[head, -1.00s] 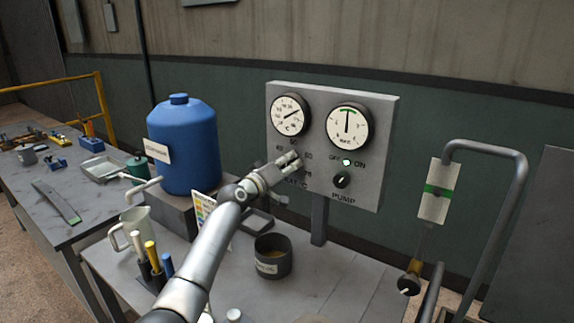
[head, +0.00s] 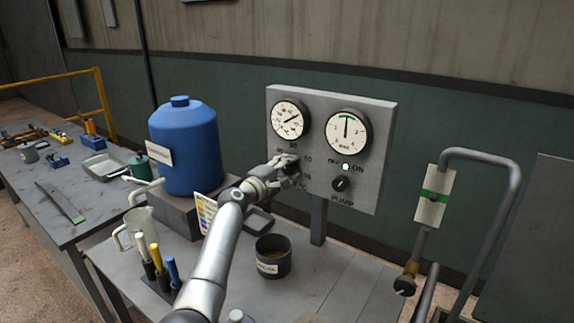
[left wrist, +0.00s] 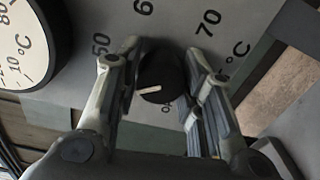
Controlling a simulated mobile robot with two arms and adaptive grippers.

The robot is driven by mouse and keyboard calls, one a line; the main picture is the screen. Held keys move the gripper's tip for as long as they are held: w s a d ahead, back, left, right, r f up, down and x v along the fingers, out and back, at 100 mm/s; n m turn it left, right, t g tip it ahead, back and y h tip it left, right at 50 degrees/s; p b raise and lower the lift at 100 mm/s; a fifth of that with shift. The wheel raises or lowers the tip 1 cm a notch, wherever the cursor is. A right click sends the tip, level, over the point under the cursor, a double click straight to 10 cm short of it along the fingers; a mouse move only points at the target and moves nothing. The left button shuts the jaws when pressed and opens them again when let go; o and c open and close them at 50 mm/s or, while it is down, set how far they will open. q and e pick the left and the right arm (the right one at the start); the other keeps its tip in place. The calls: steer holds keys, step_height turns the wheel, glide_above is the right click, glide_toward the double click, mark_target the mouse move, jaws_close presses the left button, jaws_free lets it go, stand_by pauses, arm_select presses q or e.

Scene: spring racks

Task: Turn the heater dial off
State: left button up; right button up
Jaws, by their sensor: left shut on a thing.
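The heater dial (left wrist: 160,78) is a round black knob with a white pointer line, on the grey control panel (head: 372,120). Numbers 50 and 70 and a °C mark surround it in the left wrist view. My left gripper (left wrist: 164,52) has one finger on each side of the knob and is shut on it. In the head view my left gripper (head: 287,165) is at the panel's lower left and hides most of the dial. My right gripper is not in view.
A temperature gauge (head: 290,119) sits above the dial, and a pressure gauge (head: 347,132) is to its right. The pump knob (head: 341,184) is below a lit lamp (head: 346,167). A blue tank (head: 190,150) and a dark pot (head: 273,257) stand near my left arm.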

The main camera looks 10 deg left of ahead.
arm_select(q)
steer(key=n+p, duration=0.2)
steer(key=n, duration=0.2)
steer(key=shift+n, duration=0.3)
steer(key=n+p, duration=0.2)
steer(key=n, duration=0.2)
steer(key=n+p, duration=0.2)
steer(key=n, duration=0.2)
steer(key=shift+n+h, duration=0.3)
steer(key=shift+n, duration=0.1)
steer(key=n+p, duration=0.1)
steer(key=n, duration=0.2)
steer(key=shift+f+p, duration=0.15)
steer(key=shift+p, duration=0.15)
steer(key=shift+f+n, duration=0.15)
steer(key=shift+n, duration=0.15)
